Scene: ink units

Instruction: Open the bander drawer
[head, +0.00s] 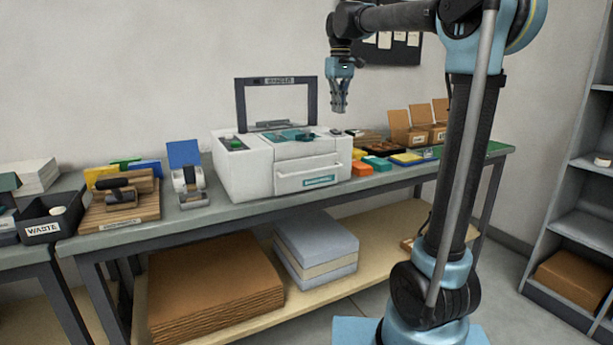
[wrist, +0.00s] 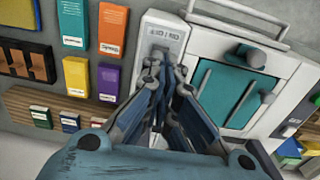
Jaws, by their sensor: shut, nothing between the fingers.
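The bander (head: 245,165) is a white box-shaped machine on the grey workbench, with a dark upright frame (head: 238,100) on top. Its drawer (head: 312,172) is the white front panel with a bar handle and a teal label below; it looks flush with the body. My gripper (head: 338,108) hangs above the bander's right end, pointing down, apart from the drawer. In the wrist view my gripper (wrist: 165,68) has its fingers together and empty, over a white part of the machine beside a teal panel (wrist: 225,88).
Coloured boxes (head: 375,163) and brown cartons (head: 405,128) stand right of the bander. A card holder (head: 188,184), a wooden block (head: 120,208) and a black waste bin (head: 45,228) stand left. Cardboard (head: 215,285) lies on the lower shelf. Grey shelving (head: 575,215) is at right.

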